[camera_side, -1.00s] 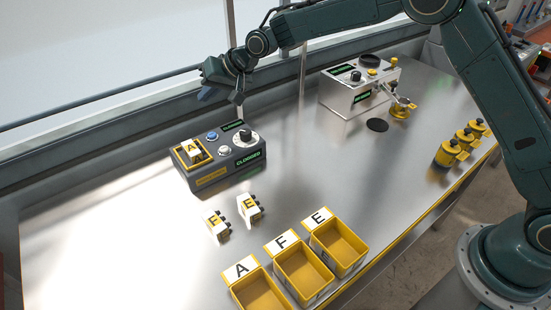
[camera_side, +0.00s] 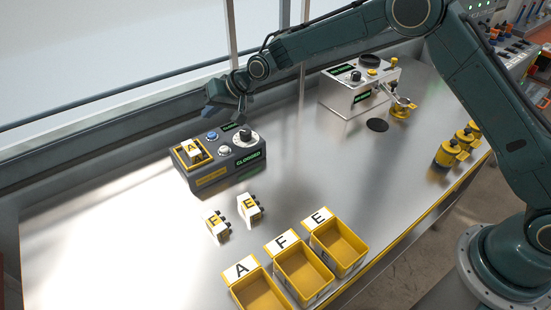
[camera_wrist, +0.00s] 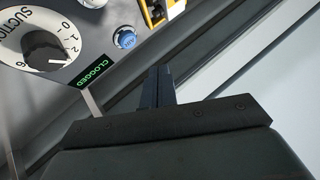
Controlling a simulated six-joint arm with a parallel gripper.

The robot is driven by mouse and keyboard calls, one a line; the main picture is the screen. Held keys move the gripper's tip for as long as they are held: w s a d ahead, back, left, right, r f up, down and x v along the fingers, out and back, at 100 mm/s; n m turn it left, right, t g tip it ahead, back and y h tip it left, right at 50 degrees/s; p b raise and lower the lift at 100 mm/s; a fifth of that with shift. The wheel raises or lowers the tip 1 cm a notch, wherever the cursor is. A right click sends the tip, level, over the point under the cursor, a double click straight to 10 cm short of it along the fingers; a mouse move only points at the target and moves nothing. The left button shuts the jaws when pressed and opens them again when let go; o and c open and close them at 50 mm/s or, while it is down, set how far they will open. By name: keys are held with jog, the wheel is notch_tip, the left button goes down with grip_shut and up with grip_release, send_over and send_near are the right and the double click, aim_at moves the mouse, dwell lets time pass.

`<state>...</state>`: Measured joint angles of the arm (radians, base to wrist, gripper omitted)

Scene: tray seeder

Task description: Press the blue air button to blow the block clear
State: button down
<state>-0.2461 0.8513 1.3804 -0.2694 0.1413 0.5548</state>
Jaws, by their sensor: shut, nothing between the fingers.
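The blue air button (camera_side: 212,136) is on top of the dark grey seeder box (camera_side: 232,168), beside a white button and a black suction knob. It also shows in the wrist view (camera_wrist: 126,38), clear of my fingers. The block marked A (camera_side: 194,153) sits in the yellow-rimmed recess at the box's left end. Two displays on the box read CLOGGED. My gripper (camera_side: 224,121) is shut and empty, above and behind the box near the blue button. In the wrist view its fingers (camera_wrist: 164,78) are together, apart from the button.
Blocks marked F (camera_side: 216,226) and E (camera_side: 250,208) stand in front of the box. Yellow bins marked A (camera_side: 240,268), F (camera_side: 280,243) and E (camera_side: 319,217) line the front edge. A second machine (camera_side: 350,98) stands back right. Bare table lies between.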

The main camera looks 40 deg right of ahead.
aim_at(215, 135)
jog(key=shift+f, duration=1.9)
jog(key=shift+f, duration=0.95)
dwell(2.0)
jog(key=shift+r, duration=0.95)
jog(key=shift+r, duration=0.15)
jog(key=shift+r, duration=2.4)
